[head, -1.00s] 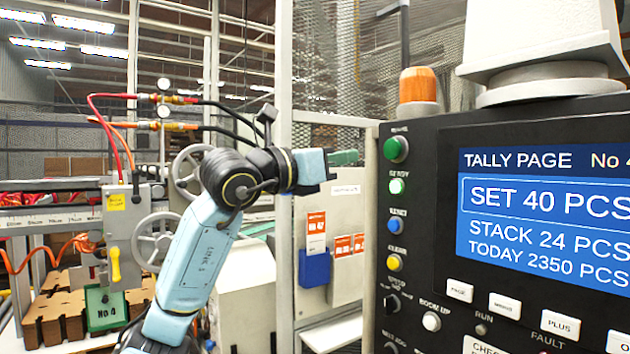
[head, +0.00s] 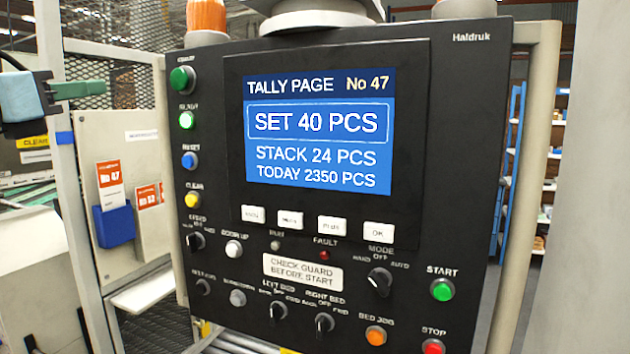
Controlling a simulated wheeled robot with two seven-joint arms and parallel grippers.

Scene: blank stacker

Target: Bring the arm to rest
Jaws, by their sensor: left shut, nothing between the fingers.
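My left gripper (head: 48,92) shows at the left edge of the head view, cut off by the frame. Its light blue block and dark end point right, in front of the guard post and mesh. It is shut and empty, and it is clear of the control panel (head: 215,120) to its right. Most of my left arm is out of the picture. My right gripper is not in view.
The black panel fills the middle, with a lit tally screen (head: 318,130), several buttons, and a red stop button (head: 433,346) at lower right. A blue holder (head: 114,226) hangs on the cabinet at left. A blue shelf rack (head: 512,150) stands behind on the right.

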